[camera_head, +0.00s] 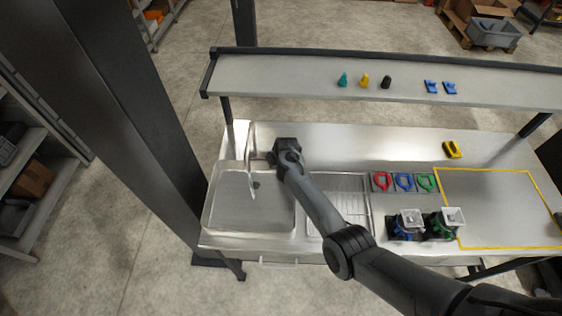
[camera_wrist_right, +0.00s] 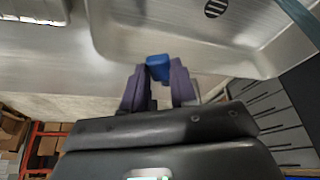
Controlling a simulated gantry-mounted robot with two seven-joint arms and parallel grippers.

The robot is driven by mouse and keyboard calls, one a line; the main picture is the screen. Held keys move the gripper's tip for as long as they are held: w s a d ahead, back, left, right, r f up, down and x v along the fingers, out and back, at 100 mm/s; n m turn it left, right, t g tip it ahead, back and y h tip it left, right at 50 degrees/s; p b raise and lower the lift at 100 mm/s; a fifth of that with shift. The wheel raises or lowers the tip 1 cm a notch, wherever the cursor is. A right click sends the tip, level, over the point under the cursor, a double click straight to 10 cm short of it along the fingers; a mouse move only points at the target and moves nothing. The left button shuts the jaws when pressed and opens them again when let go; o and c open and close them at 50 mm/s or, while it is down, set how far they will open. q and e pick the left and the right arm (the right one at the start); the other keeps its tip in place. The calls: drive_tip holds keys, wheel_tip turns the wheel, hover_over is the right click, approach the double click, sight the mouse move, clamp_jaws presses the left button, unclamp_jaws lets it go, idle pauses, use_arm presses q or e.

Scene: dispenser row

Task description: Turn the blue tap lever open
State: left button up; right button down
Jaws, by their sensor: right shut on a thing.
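The blue tap lever (camera_wrist_right: 157,66) shows as a small blue block between the two dark fingertips of my right gripper (camera_wrist_right: 157,76) in the right wrist view. The right gripper is shut on it. In the head view my right gripper (camera_head: 271,158) is just right of the silver curved tap spout (camera_head: 249,172), at the back edge of the sink (camera_head: 225,215). The lever cannot be made out there. No water stream can be made out. The left gripper is not in view.
A drainboard (camera_head: 352,190) lies right of the sink. Red, blue and green rings (camera_head: 404,182) and two dark dispensers (camera_head: 406,224) stand farther right. A shelf (camera_head: 290,75) with small coloured items spans the back. The yellow-outlined area (camera_head: 500,210) is clear.

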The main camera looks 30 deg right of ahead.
drive_tip(key=shift+w+a+m+h, duration=0.15)
drive_tip(key=shift+a+m+h, duration=0.15)
drive_tip(key=shift+a+m, duration=0.5)
drive_tip(key=c, duration=0.9)
unclamp_jaws()
drive_tip(key=shift+r, duration=0.1)
drive_tip(key=p+v, duration=0.1)
drive_tip(key=v, duration=0.9)
drive_tip(key=shift+a+r+p, duration=0.1)
drive_tip(key=shift+r+p, duration=0.2)
drive_tip(key=shift+p, duration=0.1)
